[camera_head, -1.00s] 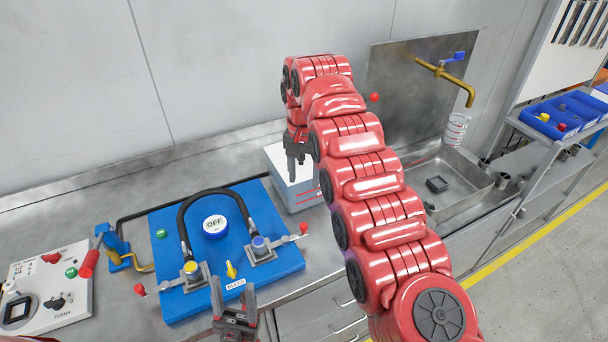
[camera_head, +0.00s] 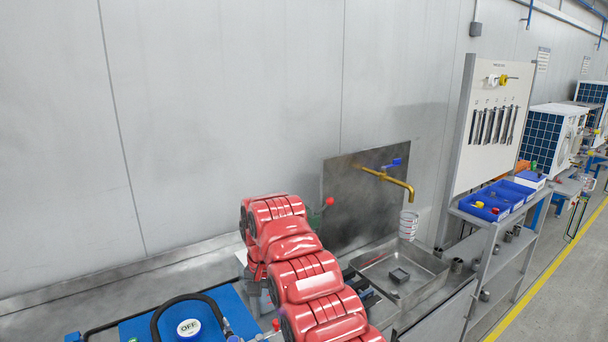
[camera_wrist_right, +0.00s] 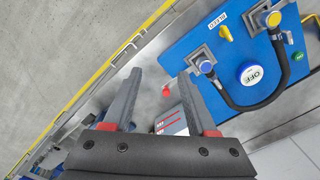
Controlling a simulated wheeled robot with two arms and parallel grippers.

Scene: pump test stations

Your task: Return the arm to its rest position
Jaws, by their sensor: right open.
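My right arm (camera_head: 310,280) comes in from the bottom of the head view, folded over the bench. My left gripper is out of view.
The blue pump panel (camera_wrist_right: 190,50) with its OFF button (camera_head: 189,328) is beside the arm. The sink (camera_head: 430,283) under the brass tap (camera_head: 400,183) is to the right. A shelf holds blue bins (camera_head: 495,201).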

